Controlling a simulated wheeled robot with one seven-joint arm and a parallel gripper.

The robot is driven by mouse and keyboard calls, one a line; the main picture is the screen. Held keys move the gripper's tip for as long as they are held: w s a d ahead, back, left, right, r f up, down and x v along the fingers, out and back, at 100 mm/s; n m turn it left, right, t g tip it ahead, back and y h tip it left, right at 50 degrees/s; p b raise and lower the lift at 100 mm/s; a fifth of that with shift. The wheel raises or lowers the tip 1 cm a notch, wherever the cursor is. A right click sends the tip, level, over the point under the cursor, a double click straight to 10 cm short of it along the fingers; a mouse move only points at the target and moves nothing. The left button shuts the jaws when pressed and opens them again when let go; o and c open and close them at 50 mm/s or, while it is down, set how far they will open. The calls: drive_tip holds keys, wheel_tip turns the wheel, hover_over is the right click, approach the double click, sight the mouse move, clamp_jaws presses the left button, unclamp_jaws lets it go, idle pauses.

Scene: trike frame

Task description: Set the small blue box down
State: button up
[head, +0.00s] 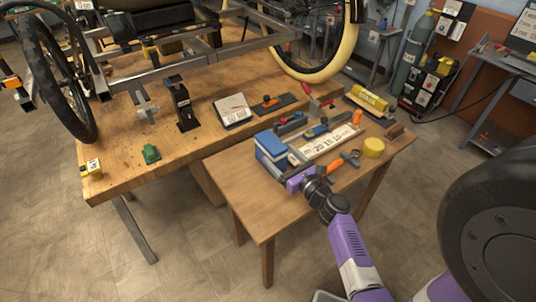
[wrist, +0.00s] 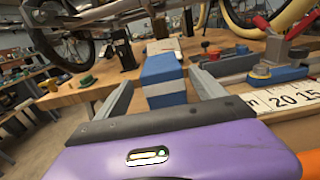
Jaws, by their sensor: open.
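The small blue box (head: 270,147) has a pale band round its lower part. In the head view it stands upright at the left end of the tool group on the small wooden table. My gripper (head: 291,176) is at its near side, purple with grey fingers. In the wrist view the blue box (wrist: 162,72) shows between and beyond the two spread fingers of my gripper (wrist: 162,92). A gap shows on each side of the box, so the jaws are open and not closed on it. The box's underside is hidden.
A board with large numbers (head: 331,143) lies right of the box. Red-and-blue clamps, an orange-handled tool (head: 343,160) and a yellow round thing (head: 373,148) lie near it. The small table's front left (head: 245,195) is bare. A larger workbench (head: 185,160) adjoins behind.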

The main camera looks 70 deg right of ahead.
sight(271, 144)
drive_tip(key=p+x, duration=0.1)
drive_tip(key=x, duration=0.5)
drive_tip(key=shift+w+d+r, duration=0.15)
drive_tip(key=shift+d, duration=0.25)
drive_tip(key=shift+c, duration=0.2)
clamp_jaws()
